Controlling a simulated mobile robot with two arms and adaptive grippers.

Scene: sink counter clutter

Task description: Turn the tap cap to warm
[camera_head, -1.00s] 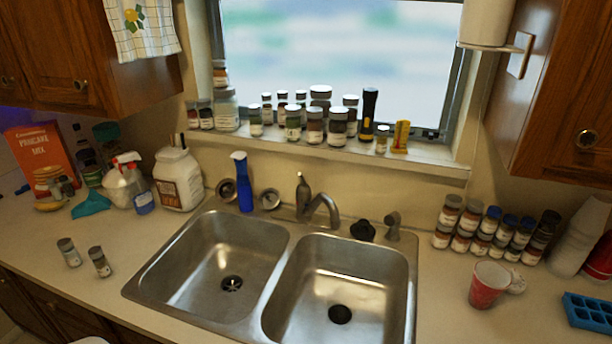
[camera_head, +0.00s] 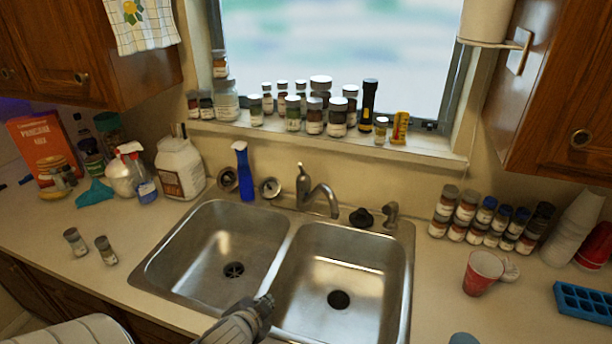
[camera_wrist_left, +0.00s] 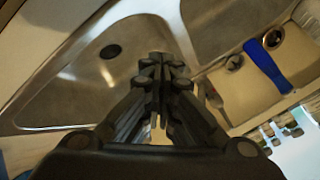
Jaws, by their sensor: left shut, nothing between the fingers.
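The metal tap (camera_head: 330,200) stands behind the double sink, its spout curving to the right. Its cap with a small upright lever (camera_head: 301,182) sits at the left end of the spout. My left gripper (camera_head: 266,300) is over the front of the sink near the divider, well in front of the tap and apart from it. In the left wrist view, my left gripper (camera_wrist_left: 162,66) is shut with its fingertips together and nothing between them. The tap (camera_wrist_left: 212,96) shows just right of the fingers, partly hidden by them. My right gripper is not in view.
A black stopper (camera_head: 362,217) and a side sprayer (camera_head: 391,213) are to the right. Jars line the sill (camera_head: 350,141) above. Both sink basins (camera_head: 345,270) are empty.

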